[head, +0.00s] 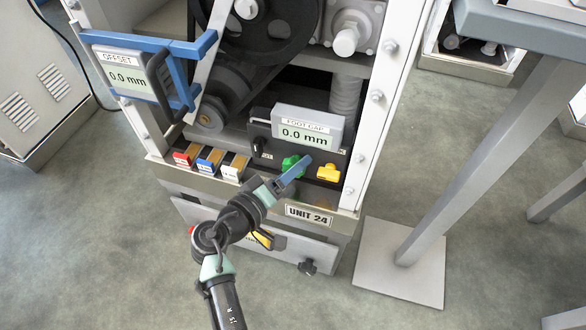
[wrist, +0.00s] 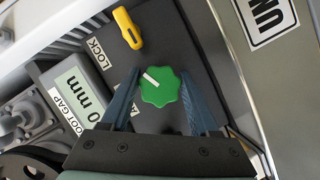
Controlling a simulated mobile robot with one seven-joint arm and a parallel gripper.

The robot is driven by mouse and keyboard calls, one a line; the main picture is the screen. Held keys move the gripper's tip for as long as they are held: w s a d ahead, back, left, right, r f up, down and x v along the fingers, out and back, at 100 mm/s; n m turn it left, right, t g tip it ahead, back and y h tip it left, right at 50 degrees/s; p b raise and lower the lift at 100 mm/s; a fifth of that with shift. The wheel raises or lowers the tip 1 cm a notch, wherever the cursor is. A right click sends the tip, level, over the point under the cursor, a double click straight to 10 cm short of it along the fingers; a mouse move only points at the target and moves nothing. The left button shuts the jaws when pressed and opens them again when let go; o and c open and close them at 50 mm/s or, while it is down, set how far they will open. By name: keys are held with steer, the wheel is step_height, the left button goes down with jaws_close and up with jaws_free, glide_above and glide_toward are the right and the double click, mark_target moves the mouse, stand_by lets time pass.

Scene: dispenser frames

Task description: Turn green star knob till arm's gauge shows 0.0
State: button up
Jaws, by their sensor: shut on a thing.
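The green star knob (head: 289,162) sits on the dark panel below the FOOT GAP display. In the wrist view the knob (wrist: 161,91) has a white pointer line aimed toward the upper left. My gripper (wrist: 160,75) is shut on the knob, with one blue finger on each side of it. In the head view my gripper (head: 298,165) partly covers the knob. The OFFSET gauge (head: 126,77) on the blue swing arm (head: 183,47) reads 0.0 mm. The FOOT GAP gauge (head: 305,133) also reads 0.0 mm.
A yellow lock lever (head: 328,173) is right of the knob, and a black knob (head: 259,146) is left of it. Red, blue and white tabbed blocks (head: 208,160) stand further left. A grey post (head: 480,140) stands on the right. Floor in front is clear.

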stand_by(0.3)
steer(key=o, duration=1.3)
steer(key=shift+o, duration=0.2)
steer(key=p+v, duration=0.4)
steer(key=v, duration=0.9)
steer(key=shift+s, duration=0.1)
